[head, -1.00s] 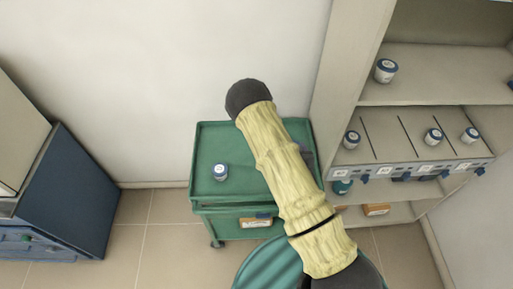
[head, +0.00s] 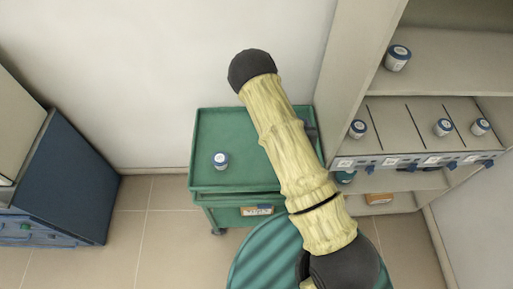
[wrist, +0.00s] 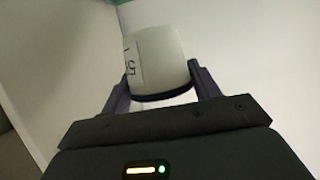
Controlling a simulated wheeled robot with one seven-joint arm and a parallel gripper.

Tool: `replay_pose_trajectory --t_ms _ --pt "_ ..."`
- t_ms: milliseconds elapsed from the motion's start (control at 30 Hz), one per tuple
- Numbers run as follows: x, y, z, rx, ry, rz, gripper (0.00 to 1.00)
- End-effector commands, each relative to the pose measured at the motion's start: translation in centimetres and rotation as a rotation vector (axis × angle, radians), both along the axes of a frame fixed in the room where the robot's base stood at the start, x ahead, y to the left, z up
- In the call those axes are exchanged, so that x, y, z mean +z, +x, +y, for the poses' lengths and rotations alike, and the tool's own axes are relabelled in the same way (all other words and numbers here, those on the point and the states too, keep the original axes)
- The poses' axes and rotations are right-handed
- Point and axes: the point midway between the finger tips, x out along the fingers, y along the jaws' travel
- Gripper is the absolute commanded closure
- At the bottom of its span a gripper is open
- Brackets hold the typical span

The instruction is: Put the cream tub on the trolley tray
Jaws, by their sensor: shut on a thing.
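In the wrist view, a pale cream tub (wrist: 160,58) with dark printed marks and a dark band at its near end sits between the two fingers of my gripper (wrist: 160,84). The gripper is shut on it. The green trolley tray (head: 207,135) stands against the wall in the head view, with my arm across its right part. My gripper and the held tub cannot be made out in the head view, so their height over the tray cannot be told.
Shelving (head: 345,85) rises close on the trolley's right, holding several similar tubs. A dark blue cabinet (head: 65,185) is at the left. The tray's back left is bare.

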Motion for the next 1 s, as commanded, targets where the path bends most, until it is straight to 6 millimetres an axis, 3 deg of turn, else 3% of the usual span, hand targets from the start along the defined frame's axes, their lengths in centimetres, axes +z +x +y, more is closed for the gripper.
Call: replay_pose_trajectory --t_ms 200,433,733,1000 --pt "-0.9 2.4 -0.6 -0.107 0.007 -0.01 0.65" --pt "-1.1 3.8 -1.5 -0.258 0.007 -0.007 0.65" --pt "-2.3 3.9 -2.1 -0.461 0.006 -0.005 0.65" --pt "-4.8 2.9 -1.9 -0.615 0.004 -0.002 0.65"
